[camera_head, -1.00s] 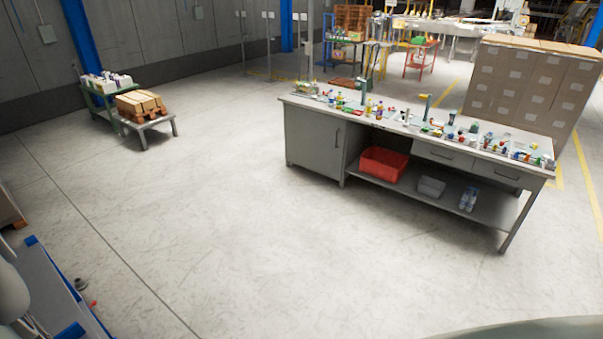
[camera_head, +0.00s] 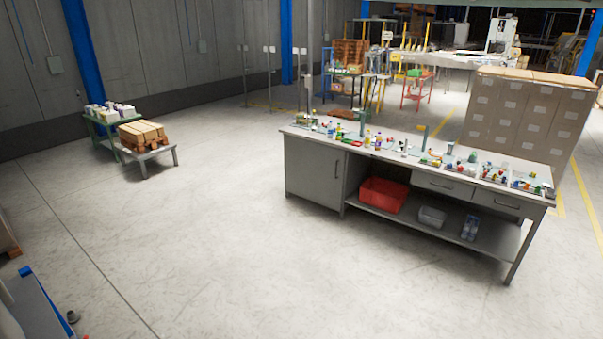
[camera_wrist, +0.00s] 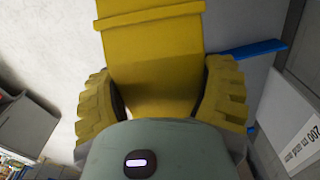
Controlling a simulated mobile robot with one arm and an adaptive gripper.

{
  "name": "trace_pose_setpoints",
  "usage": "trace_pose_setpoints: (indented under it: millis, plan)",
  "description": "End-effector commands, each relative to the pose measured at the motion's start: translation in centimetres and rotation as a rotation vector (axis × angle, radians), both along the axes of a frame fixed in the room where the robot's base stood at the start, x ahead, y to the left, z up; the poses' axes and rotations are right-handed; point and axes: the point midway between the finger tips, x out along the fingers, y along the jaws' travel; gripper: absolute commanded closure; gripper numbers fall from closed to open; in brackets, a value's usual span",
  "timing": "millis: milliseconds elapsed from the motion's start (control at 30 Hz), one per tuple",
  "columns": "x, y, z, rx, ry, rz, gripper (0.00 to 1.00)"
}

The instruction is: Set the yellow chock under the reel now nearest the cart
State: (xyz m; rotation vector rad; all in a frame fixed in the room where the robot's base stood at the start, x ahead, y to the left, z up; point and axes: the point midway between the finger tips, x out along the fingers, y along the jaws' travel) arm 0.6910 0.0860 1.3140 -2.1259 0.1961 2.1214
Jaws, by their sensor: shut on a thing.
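My gripper (camera_wrist: 160,105) shows in the wrist view, its two ridged yellow fingers shut on a yellow block (camera_wrist: 150,50), which I take for the yellow chock. The block fills the space between the fingers and reaches up out of the picture. The gripper is not seen in the head view. I cannot make out any reel. A cart with a green frame (camera_head: 90,122) stands at the left of the head view, but I cannot tell whether it is the task's cart.
A grey workbench (camera_head: 314,172) with many small items on top stands right of centre, a red bin (camera_head: 382,194) on its shelf. A low stand (camera_head: 155,153) bears boxes on a pallet. Stacked cartons (camera_head: 525,115) stand behind the bench.

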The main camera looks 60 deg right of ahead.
Motion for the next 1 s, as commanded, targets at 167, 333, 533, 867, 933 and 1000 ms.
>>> trace_pose_setpoints:
  millis: [167, 333, 533, 867, 933, 1000]
  plan:
    - [2.8, -1.7, 5.6, 0.000, -0.007, -0.004, 0.71]
    - [4.6, -3.3, 11.8, -0.003, -0.010, 0.020, 0.71]
    - [5.2, -5.9, 19.9, -0.008, -0.010, 0.072, 0.71]
    - [3.3, -8.4, 28.5, -0.002, -0.005, 0.168, 0.71]
    - [3.0, -8.6, 29.0, -0.003, 0.000, 0.177, 0.71]
    - [2.8, -8.7, 29.4, -0.002, 0.001, 0.183, 0.71]
